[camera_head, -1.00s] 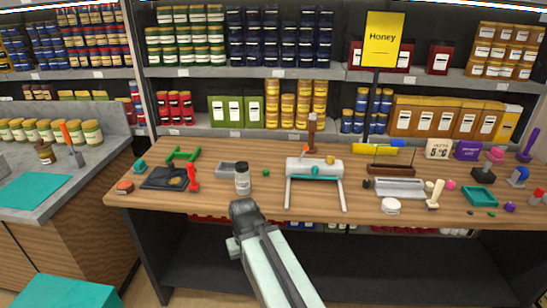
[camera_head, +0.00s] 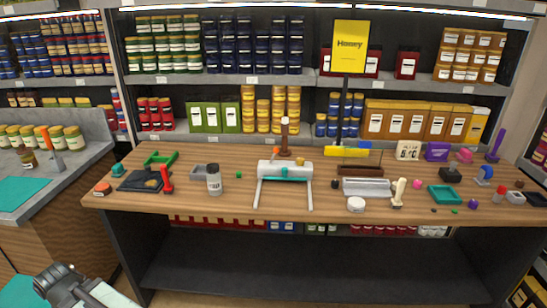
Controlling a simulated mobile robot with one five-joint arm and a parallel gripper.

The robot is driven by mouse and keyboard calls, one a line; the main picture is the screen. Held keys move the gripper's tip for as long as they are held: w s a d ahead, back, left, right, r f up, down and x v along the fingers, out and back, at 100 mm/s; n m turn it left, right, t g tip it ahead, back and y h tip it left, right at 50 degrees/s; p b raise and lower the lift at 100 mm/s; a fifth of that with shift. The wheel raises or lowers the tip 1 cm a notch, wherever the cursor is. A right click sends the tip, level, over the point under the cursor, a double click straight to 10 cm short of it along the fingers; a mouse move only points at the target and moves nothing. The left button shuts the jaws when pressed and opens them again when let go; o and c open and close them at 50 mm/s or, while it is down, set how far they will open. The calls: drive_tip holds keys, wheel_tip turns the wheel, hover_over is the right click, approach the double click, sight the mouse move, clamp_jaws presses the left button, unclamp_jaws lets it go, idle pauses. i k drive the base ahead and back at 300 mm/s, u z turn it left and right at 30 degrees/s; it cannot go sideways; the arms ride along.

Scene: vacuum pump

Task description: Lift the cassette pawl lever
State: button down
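No part in view is clearly a cassette pawl lever. A white device (camera_head: 298,169) with a cylindrical body, a teal middle part and two long white legs lies at the middle of the wooden bench. A small red upright lever-like piece (camera_head: 167,180) stands at the right edge of a black flat unit (camera_head: 136,181) on the left of the bench. My gripper (camera_head: 58,284) is at the lower left, in front of and below the bench edge, well apart from both. Its fingers are too small and dark to tell open from shut.
The wooden bench (camera_head: 250,205) also bears a jar (camera_head: 214,182), a grey tray (camera_head: 365,187), a white round puck (camera_head: 356,204), a teal tray (camera_head: 443,194) and several small pieces. A yellow sign (camera_head: 350,48) stands behind. Stocked shelves back the bench. A grey counter (camera_head: 75,160) is at left.

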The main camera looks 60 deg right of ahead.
sight(276, 149)
drive_tip(key=z, duration=0.05)
drive_tip(key=k, duration=1.1)
drive_tip(key=z, duration=0.45)
drive_tip(key=i, duration=1)
drive_tip(key=u, duration=0.05)
